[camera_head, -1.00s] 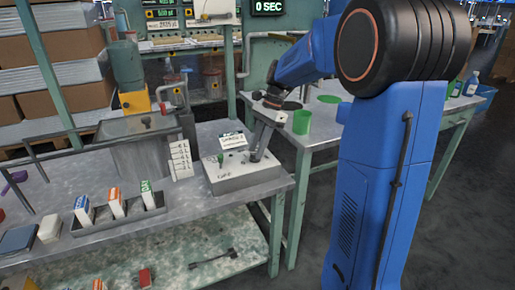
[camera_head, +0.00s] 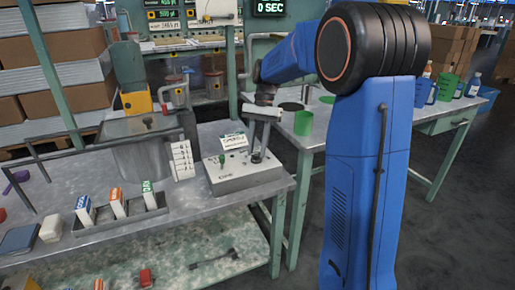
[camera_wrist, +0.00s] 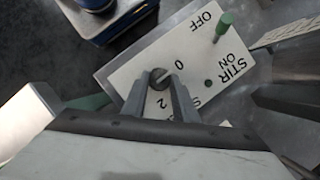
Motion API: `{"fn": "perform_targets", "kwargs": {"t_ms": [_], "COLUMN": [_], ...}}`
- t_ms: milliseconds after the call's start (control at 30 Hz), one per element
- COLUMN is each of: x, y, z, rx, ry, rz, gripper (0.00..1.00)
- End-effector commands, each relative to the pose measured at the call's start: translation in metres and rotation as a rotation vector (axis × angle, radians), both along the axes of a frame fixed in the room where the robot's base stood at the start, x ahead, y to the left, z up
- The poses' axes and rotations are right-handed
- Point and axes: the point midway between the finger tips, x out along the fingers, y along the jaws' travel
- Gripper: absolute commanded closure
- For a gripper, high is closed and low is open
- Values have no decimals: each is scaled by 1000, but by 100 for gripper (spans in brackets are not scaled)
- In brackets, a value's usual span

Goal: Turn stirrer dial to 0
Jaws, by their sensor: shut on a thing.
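The stirrer control box (camera_head: 240,176) is a pale-topped grey box on the near bench, with a small card standing at its back. In the wrist view its panel (camera_wrist: 130,68) shows the labels OFF, STIR, ON, 0 and 2. The stirrer dial (camera_wrist: 158,75) is a small dark round knob with a light pointer line, which points toward the 0. My gripper (camera_wrist: 164,88) is shut on the dial, one finger on each side. In the head view my gripper (camera_head: 259,155) stands upright over the box's right half. A green toggle (camera_wrist: 225,24) stands beside OFF.
A grey tank (camera_head: 140,160) and a white scale card (camera_head: 182,160) stand left of the box. A rack (camera_head: 120,218) with several small cartons lies at the front left. A green cup (camera_head: 303,123) stands on the table at the right.

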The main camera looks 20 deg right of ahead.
Motion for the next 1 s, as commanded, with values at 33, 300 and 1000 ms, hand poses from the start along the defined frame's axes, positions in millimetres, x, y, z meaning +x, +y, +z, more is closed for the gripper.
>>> {"fn": "perform_targets", "kwargs": {"t_ms": [33,300,1000], "x": [1,1,5], "y": [0,0,-5], "z": [1,1,15], "rx": [-2,-1,0], "ry": [-3,-3,-3], "rz": [4,8,7], "gripper": [96,96,55]}}
